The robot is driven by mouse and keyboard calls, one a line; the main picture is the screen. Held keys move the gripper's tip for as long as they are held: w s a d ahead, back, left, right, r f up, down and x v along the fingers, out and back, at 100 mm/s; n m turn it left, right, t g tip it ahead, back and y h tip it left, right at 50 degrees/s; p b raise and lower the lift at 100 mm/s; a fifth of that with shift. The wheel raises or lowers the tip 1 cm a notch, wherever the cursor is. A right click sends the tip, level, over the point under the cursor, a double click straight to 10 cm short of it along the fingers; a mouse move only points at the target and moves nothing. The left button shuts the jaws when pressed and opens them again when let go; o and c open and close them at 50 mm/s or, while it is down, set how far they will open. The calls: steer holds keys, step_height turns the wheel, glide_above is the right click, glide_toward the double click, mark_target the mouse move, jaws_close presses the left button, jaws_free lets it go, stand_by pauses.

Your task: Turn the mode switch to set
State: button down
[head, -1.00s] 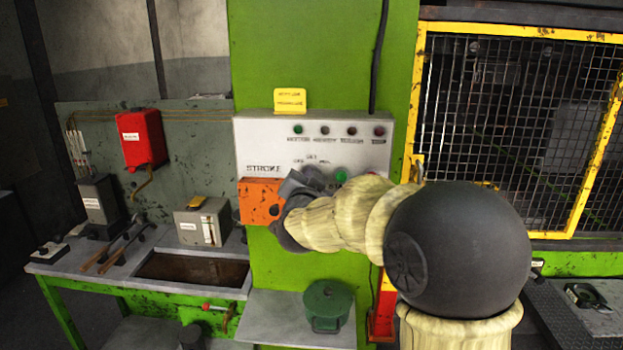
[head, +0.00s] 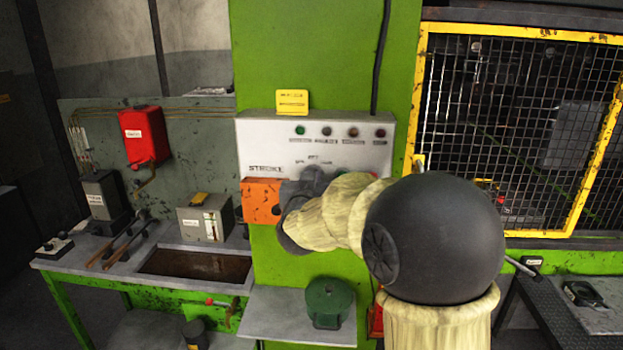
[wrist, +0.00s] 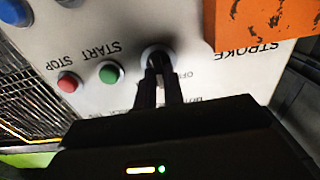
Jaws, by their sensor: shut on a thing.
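The white control panel (head: 257,131) is mounted on the green press column. In the wrist view the mode switch (wrist: 153,52) is a dark knob on a pale round base on the panel. My gripper (wrist: 159,66) has its two dark fingers shut on the knob. The fingers hide much of the knob and some lettering around it, so its exact setting cannot be told; part of an "OFF" label shows beside it. In the head view my arm hides the switch.
A green START button (wrist: 111,72) and a red STOP button (wrist: 68,82) sit near the switch. An orange plate (wrist: 262,24) by the word STROKE is on its other side. A yellow-framed mesh guard (head: 510,130) stands right of the column.

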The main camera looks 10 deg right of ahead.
steer(key=shift+f, duration=0.3)
steer(key=c, duration=1.5)
jaws_free()
steer(key=shift+r, duration=0.1)
steer(key=shift+s, duration=0.1)
steer(key=b+v, duration=0.4)
steer(key=v, duration=1.3)
